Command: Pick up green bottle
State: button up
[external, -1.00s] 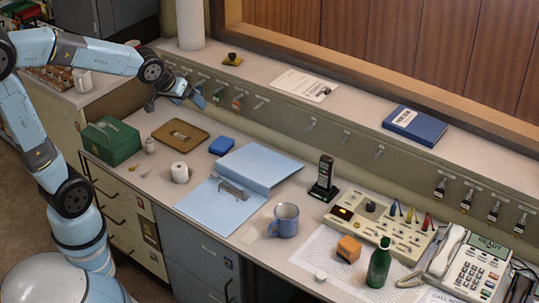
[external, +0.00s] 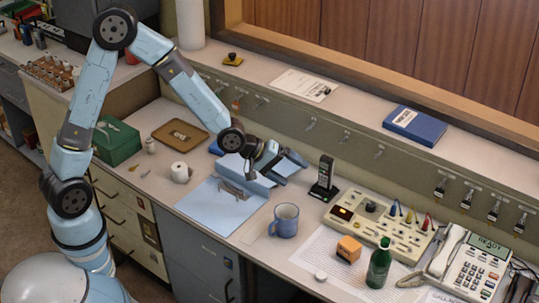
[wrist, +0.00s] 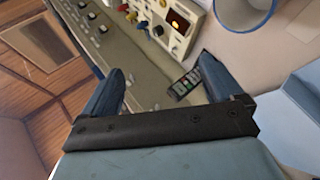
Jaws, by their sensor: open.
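The green bottle (external: 379,264) stands upright at the front right of the desk in the external view, just right of an orange block. It does not show in the wrist view. My gripper (external: 292,163) is over the blue binder, well to the left of the bottle and behind it. The gripper also shows in the wrist view (wrist: 160,85), its two blue fingers spread apart with nothing between them.
A control panel (external: 377,222) lies behind the bottle. A telephone (external: 468,266) is on its right.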

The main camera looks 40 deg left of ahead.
jog(key=s+d+f+n+h, duration=0.2)
jog(key=s+d+f+n, duration=0.15)
jog(key=d, duration=0.45)
jog(key=s+d+f+n+h, duration=0.2)
jog(key=d+f+n+h, duration=0.15)
jog(key=d, duration=0.45)
jog(key=n+t+h, duration=0.1)
jog(key=n+t, duration=0.3)
jog(key=n, duration=0.8)
send_near(385, 263)
jog(key=a+f, duration=0.2)
jog(key=a, duration=0.2)
jog(key=shift+w+a+f, duration=0.1)
jog(key=shift+w+f, duration=0.25)
jog(key=shift+f, duration=0.05)
jog(key=x, duration=0.9)
jog(key=shift+f, duration=0.1)
jog(key=shift+x, duration=2.45)
jog(key=shift+s+f, duration=0.15)
jog(key=c, duration=1.1)
jog(key=shift+c, duration=0.2)
